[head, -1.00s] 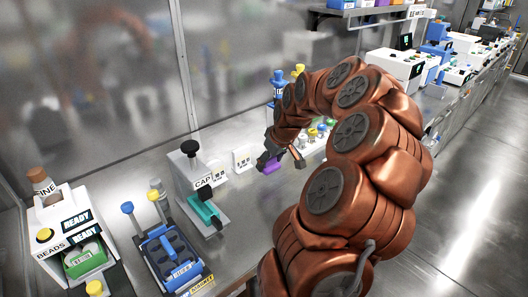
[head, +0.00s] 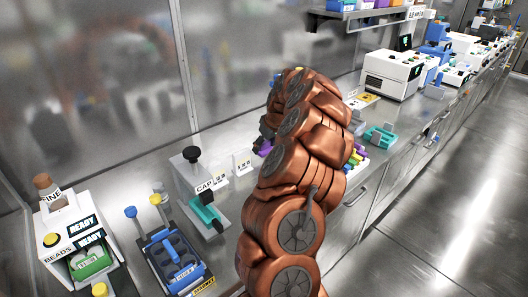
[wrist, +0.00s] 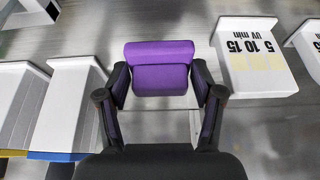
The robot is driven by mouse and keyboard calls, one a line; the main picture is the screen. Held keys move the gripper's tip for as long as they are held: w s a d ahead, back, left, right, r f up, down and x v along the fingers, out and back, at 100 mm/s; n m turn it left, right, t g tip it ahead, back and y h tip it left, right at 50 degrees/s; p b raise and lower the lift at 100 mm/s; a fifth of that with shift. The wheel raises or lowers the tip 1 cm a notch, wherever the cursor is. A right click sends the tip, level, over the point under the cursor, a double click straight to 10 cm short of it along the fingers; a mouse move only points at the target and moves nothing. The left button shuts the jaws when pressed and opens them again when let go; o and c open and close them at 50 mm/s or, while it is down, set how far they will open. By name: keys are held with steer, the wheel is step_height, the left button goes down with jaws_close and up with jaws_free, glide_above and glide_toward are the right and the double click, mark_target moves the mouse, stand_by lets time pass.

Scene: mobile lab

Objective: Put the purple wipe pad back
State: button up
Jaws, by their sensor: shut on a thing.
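The purple wipe pad (wrist: 160,68) is between the two fingers of my gripper (wrist: 160,95) in the wrist view. The fingers press on its left and right sides, and the pad shows a wider upper roll and a lower block. In the head view only a small bit of the purple pad (head: 265,149) shows at the left of my arm, above the steel bench. My gripper is mostly hidden behind my arm there. I cannot tell from these views how high the pad is above the bench.
A white block marked 5 10 15 UV min (wrist: 252,58) stands right of the pad. White blocks (wrist: 70,100) stand at the left. In the head view, the CAP device (head: 199,185), blue rack (head: 172,258) and bead machine (head: 75,230) stand at left. A teal holder (head: 381,136) lies right of my arm.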

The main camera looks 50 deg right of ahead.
mark_target(266, 148)
steer(key=shift+w+f+p, duration=0.1)
steer(key=shift+f+p, duration=0.4)
steer(key=shift+f, duration=1.35)
steer(key=o, duration=1.1)
steer(key=shift+d, duration=0.1)
steer(key=shift+r, duration=0.1)
steer(key=b+v, duration=0.2)
steer(key=v, duration=1)
steer(key=shift+w, duration=0.1)
